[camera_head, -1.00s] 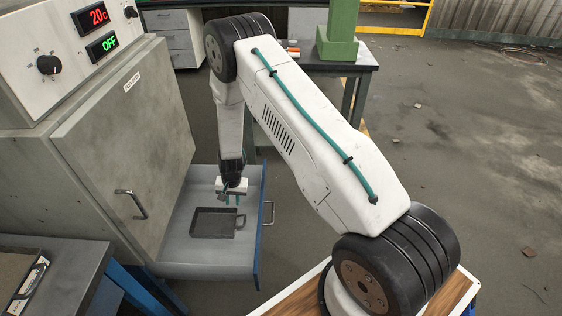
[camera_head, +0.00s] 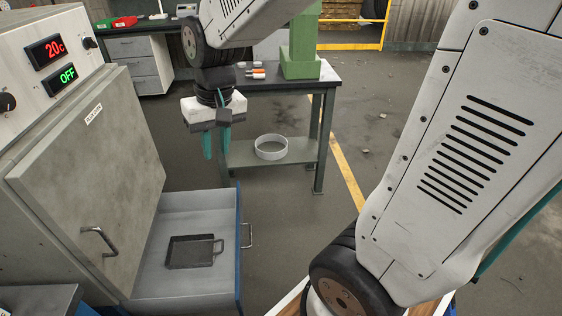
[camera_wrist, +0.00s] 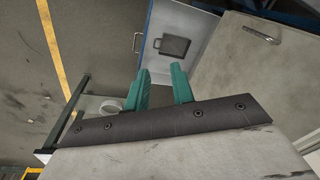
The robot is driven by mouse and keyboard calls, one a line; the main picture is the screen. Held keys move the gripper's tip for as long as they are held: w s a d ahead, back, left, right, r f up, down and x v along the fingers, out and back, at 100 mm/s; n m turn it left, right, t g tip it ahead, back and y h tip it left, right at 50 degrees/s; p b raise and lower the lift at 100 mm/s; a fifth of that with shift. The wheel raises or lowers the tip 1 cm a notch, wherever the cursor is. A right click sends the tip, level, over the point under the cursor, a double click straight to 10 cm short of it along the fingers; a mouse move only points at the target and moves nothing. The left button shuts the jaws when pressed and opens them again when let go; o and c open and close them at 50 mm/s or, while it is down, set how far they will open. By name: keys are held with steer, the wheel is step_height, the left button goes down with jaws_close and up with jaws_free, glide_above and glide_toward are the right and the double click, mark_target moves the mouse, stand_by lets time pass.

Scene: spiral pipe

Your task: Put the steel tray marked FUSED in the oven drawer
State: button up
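A dark steel tray (camera_head: 190,252) with a loop handle lies flat in the open oven drawer (camera_head: 152,290), apart from its walls. No mark on the tray can be read. The tray also shows small in the wrist view (camera_wrist: 175,46), inside the pale drawer. My gripper (camera_head: 216,157) hangs in the air above and beyond the drawer, clear of the tray. In the wrist view my gripper (camera_wrist: 161,75) has its two green fingers apart with nothing between them.
The oven door (camera_head: 95,165) is shut above the drawer; its panel reads 20C and OFF. A dark-topped bench (camera_head: 285,84) with a green column (camera_head: 300,45) stands behind. A white ring (camera_head: 271,147) sits on its lower shelf. Floor right of the bench is clear.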

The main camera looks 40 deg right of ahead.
steer(key=s+d+r, duration=0.1)
steer(key=s+r, duration=0.1)
steer(key=s, duration=0.6)
steer(key=s+d+r+n+h, duration=0.1)
steer(key=s+r, duration=0.1)
steer(key=s, duration=0.7)
steer(key=shift+s+r+n, duration=0.25)
steer(key=shift+s+n, duration=0.05)
